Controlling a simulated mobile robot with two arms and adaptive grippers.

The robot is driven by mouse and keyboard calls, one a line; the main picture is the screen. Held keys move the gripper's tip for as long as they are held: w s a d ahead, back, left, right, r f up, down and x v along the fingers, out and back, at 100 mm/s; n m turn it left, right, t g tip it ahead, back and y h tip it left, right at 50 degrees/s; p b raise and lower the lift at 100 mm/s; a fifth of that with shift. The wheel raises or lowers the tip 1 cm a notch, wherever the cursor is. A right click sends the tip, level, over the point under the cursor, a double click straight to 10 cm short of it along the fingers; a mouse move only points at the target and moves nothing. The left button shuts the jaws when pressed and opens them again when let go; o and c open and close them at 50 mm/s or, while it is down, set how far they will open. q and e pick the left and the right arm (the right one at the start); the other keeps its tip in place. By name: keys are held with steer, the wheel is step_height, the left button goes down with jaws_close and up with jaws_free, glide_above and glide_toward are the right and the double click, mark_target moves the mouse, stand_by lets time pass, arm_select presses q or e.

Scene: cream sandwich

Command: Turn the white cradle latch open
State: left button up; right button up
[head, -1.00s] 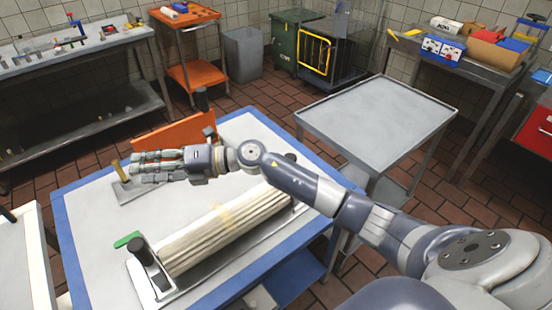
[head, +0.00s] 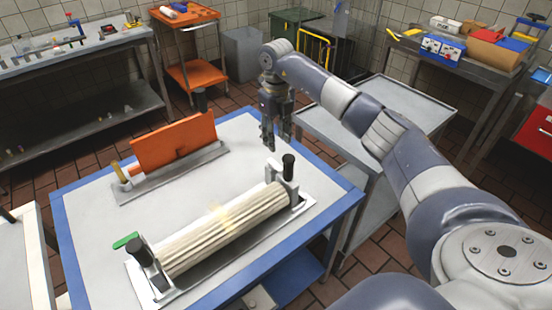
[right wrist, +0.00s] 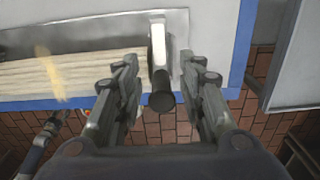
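The cradle (head: 140,290) holds a pale ribbed roll (head: 225,228) on the table. The white latch (head: 273,168) is at the cradle's right end, beside an upright black knob (head: 288,166). In the right wrist view the white latch (right wrist: 158,38) runs lengthwise above the round black knob (right wrist: 161,98). My right gripper (head: 277,142) points down above the latch end and is open and empty. In the right wrist view its fingers (right wrist: 162,72) stand apart on either side of the latch and knob, with no clear contact. My left gripper does not show in the head view.
A green latch (head: 126,240) and black knob (head: 142,252) are at the cradle's left end. An orange panel (head: 174,143) stands in a grey holder behind. A grey cart (head: 420,100) stands right of the blue-edged table (head: 350,200).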

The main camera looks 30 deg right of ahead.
mark_target(276, 165)
step_height(276, 165, down, 9)
steer(key=shift+f+p, duration=0.15)
steer(key=shift+p, duration=0.9)
steer(key=shift+c, duration=0.6)
jaws_close()
